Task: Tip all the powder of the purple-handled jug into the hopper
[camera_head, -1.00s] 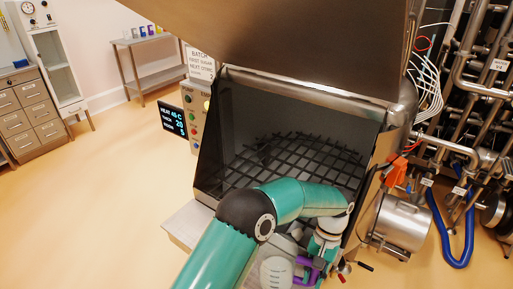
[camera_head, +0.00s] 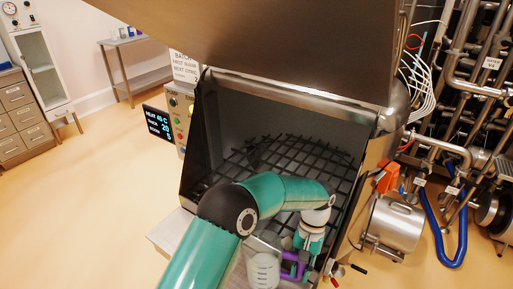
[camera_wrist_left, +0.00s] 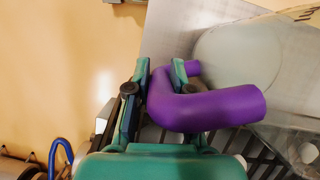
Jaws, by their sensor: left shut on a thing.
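The purple-handled jug (camera_head: 263,271) is a pale, translucent vessel at the bottom of the head view, near the hopper's front edge. Its purple handle (camera_head: 296,262) is on its right side. My left gripper (camera_head: 303,256) is shut on this handle; in the left wrist view the fingers (camera_wrist_left: 160,85) close around one end of the purple handle (camera_wrist_left: 210,108). The clear jug body (camera_wrist_left: 240,55) is beside it. I cannot see how much powder is inside. The hopper (camera_head: 275,102) is open, with a dark bar grid (camera_head: 290,165) across its inside. My right gripper is out of view.
A large steel lid (camera_head: 260,40) overhangs the hopper. A steel shelf (camera_head: 170,232) juts out at the front left. A control panel with a display (camera_head: 158,122) stands left; pipes and a blue hose (camera_head: 447,240) are at right. The floor at left is clear.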

